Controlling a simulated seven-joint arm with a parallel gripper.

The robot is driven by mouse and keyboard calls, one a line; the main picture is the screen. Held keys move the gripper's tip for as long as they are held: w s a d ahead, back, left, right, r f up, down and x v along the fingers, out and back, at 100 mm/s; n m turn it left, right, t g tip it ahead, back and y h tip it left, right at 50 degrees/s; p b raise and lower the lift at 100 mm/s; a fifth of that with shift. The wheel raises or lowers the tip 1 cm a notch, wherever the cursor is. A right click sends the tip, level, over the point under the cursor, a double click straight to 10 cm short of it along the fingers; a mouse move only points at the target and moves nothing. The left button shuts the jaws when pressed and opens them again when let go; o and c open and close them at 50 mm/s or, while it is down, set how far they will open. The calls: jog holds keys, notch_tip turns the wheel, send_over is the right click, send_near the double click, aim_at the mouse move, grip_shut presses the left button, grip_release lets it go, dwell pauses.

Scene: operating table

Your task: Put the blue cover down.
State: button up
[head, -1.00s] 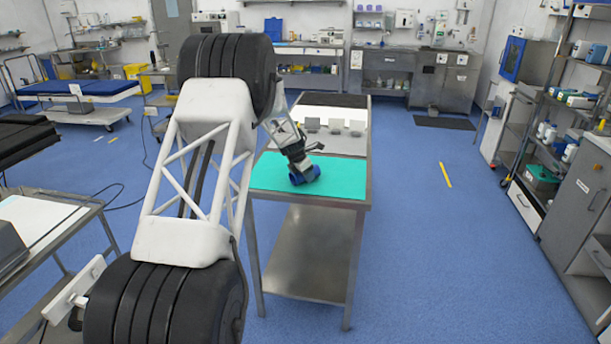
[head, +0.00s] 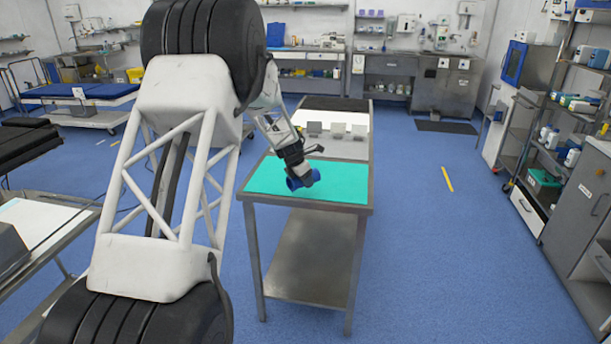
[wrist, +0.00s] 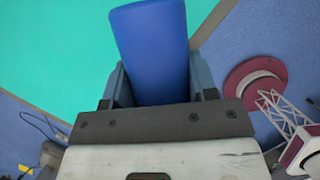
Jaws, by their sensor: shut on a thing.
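The blue cover (head: 300,180) is a small blue cylinder at the end of my arm, over the green mat (head: 262,183) on the steel table in the head view. My gripper (head: 303,171) is shut on it. In the wrist view the blue cover (wrist: 152,50) sits between the two fingers of my gripper (wrist: 158,85) and sticks out past them. The green mat (wrist: 50,45) fills the upper left there. Whether the cover touches the mat or hangs just above it I cannot tell.
The steel table (head: 368,190) has several small grey blocks (head: 337,130) on a white area behind the mat. Most of the mat around the cover is bare. A second table (head: 45,222) stands at the left. The floor to the right is open.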

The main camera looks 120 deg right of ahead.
jog(key=w+a, duration=0.5)
jog(key=shift+w+a+r, duration=0.2)
jog(key=shift+a+r, duration=0.1)
jog(key=shift+a, duration=0.1)
dwell(1.0)
